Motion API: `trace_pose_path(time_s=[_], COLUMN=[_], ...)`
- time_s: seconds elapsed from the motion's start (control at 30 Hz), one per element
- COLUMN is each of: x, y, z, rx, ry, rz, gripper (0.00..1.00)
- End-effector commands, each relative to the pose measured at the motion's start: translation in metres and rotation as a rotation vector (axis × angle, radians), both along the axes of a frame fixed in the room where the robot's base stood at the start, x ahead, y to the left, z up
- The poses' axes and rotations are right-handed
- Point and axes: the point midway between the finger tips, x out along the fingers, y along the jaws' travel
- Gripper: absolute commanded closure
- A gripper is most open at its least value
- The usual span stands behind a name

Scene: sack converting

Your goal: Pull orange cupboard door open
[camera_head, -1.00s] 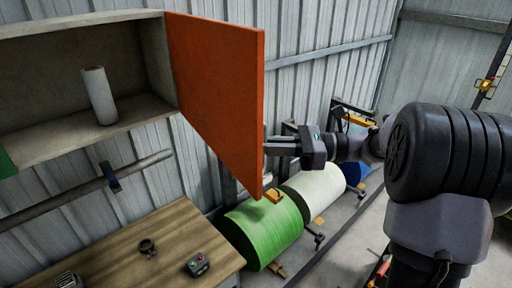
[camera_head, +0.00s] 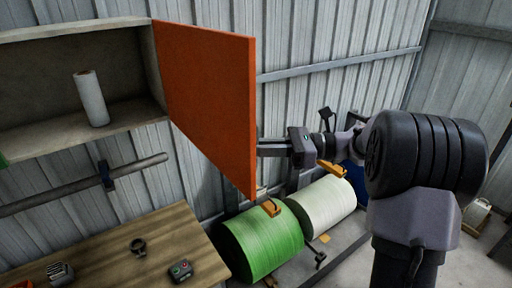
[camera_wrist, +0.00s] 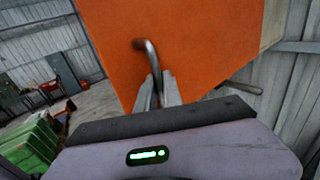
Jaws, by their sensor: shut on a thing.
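The orange cupboard door (camera_head: 208,95) stands swung wide open from the right side of the wall cupboard (camera_head: 60,34). It also fills the upper middle of the wrist view (camera_wrist: 190,45). My gripper (camera_head: 262,149) is at the door's free edge, low down, with its fingertips hidden behind the door in the head view. In the wrist view my gripper (camera_wrist: 158,92) is shut on the bent metal door handle (camera_wrist: 148,58), which passes between the fingers. The handle is hidden in the head view.
A white roll (camera_head: 90,98) stands in the open cupboard. A corrugated wall runs behind the door.

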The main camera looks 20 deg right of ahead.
Motion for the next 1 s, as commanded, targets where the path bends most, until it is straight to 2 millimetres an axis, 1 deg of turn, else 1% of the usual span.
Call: trace_pose_path(time_s=[0.2,0.23,0.27,0.67,0.77,0.87,1.0], x=[0.0,0.0,0.0,0.0,-0.003,-0.008,-0.019], y=[0.0,0.0,0.0,-0.001,-0.011,-0.031,-0.07], z=[0.001,0.001,0.001,0.0,-0.001,-0.002,-0.002], rx=[0.0,0.0,0.0,0.0,-0.001,-0.002,-0.002], ry=[-0.002,-0.002,-0.002,-0.001,-0.002,-0.002,-0.002], rz=[0.0,0.0,0.0,0.0,-0.002,-0.004,-0.004], gripper=[1.0,0.83,0.81,0.81,0.81,0.81,0.81])
